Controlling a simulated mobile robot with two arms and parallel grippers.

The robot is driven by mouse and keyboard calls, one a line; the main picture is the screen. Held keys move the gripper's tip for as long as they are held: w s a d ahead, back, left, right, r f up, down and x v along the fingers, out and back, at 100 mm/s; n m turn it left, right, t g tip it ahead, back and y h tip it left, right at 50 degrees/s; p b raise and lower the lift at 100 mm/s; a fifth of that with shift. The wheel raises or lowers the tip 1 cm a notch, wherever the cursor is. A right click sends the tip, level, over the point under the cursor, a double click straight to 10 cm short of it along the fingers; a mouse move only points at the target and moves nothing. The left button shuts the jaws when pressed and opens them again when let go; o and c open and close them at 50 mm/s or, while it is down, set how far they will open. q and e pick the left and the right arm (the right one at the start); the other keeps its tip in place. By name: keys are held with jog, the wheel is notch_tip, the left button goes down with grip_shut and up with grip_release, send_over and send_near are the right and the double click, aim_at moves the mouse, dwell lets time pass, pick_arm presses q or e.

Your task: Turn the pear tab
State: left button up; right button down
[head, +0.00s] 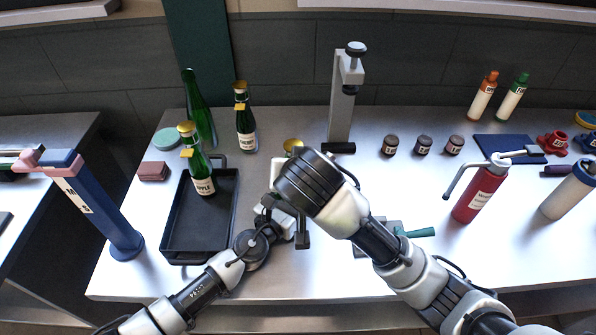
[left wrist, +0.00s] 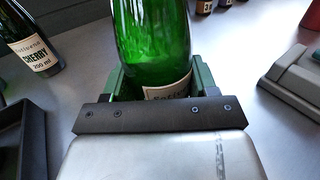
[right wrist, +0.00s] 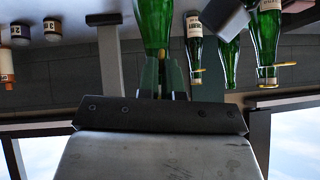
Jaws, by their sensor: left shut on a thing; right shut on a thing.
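The held green bottle (left wrist: 152,40) stands upright between the fingers of my left gripper (left wrist: 152,88), which is shut on its body; its label is mostly covered. In the head view my right arm hides most of this bottle, and only its gold cap (head: 293,144) shows. My right gripper (right wrist: 165,82) is shut at the neck of this bottle, seen upside down in the right wrist view (right wrist: 154,22). The pear tab itself is hidden by the gripper there. The apple bottle (head: 200,170) and cherry bottle (head: 246,130) have gold tabs sticking out at their necks.
A black tray (head: 168,246) lies left of my left gripper, with the apple bottle at its far end. A tall bare green bottle (head: 198,108) stands behind. A grey press stand (head: 341,110) rises behind the held bottle. A red bottle (head: 480,192) stands to the right.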

jog(key=n+h, duration=0.1)
jog(key=h, duration=0.1)
jog(key=a+n+h, duration=0.1)
jog(key=n+h, duration=0.1)
jog(key=h, duration=0.1)
jog(key=n+h, duration=0.1)
jog(key=h, duration=0.1)
jog(key=shift+a+f+t+h, duration=0.3)
jog(key=shift+h, duration=0.1)
jog(key=shift+n, duration=0.3)
jog(key=c, duration=1.3)
grip_release()
